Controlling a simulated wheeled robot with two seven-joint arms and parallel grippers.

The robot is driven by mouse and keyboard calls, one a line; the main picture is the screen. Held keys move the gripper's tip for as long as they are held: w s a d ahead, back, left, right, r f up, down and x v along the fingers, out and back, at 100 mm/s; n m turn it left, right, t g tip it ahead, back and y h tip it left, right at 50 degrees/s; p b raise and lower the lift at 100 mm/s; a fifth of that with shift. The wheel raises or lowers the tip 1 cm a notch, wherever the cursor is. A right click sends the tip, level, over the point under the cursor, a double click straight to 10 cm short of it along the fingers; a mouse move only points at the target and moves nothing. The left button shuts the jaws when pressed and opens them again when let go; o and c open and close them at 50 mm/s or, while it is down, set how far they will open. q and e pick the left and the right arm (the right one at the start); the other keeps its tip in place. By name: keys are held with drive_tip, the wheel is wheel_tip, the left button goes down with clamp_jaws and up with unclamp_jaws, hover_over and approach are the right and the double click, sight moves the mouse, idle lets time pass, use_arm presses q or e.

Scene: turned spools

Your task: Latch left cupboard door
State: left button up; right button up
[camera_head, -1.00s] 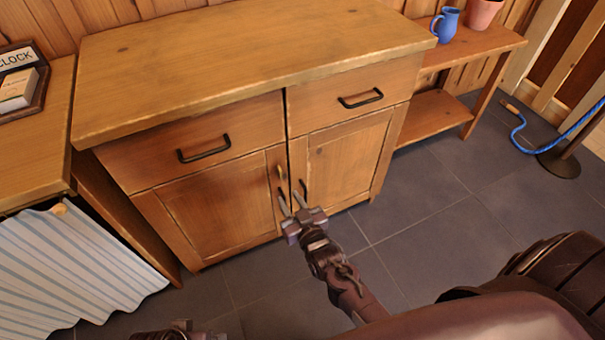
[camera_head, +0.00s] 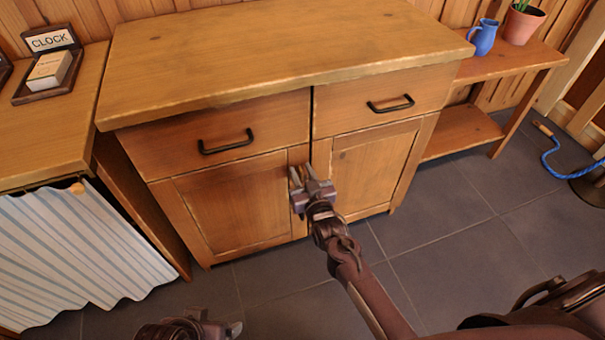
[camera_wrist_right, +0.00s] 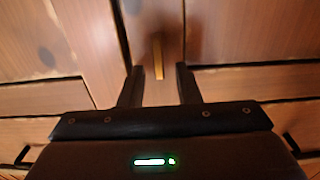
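The left cupboard door (camera_head: 235,205) and the right door (camera_head: 375,168) look shut in the head view. A small brass latch piece (camera_wrist_right: 158,57) shows in the wrist view, lying lengthwise up the picture. My right gripper (camera_head: 306,176) is at the seam between the doors and hides the latch in the head view. In the wrist view its two fingers (camera_wrist_right: 160,86) are apart, with the latch between and just beyond their tips. Contact cannot be told. My left gripper (camera_head: 222,326) is low at the bottom edge, partly cut off.
Two drawers with black handles (camera_head: 226,142) are above the doors, under a wooden top (camera_head: 270,50). A striped curtain (camera_head: 75,250) hangs at left. A side shelf (camera_head: 520,65) with a blue jug (camera_head: 484,37) stands at right. Grey floor (camera_head: 440,230) is clear in front.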

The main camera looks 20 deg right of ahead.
drive_tip(key=shift+c, duration=0.4)
clamp_jaws()
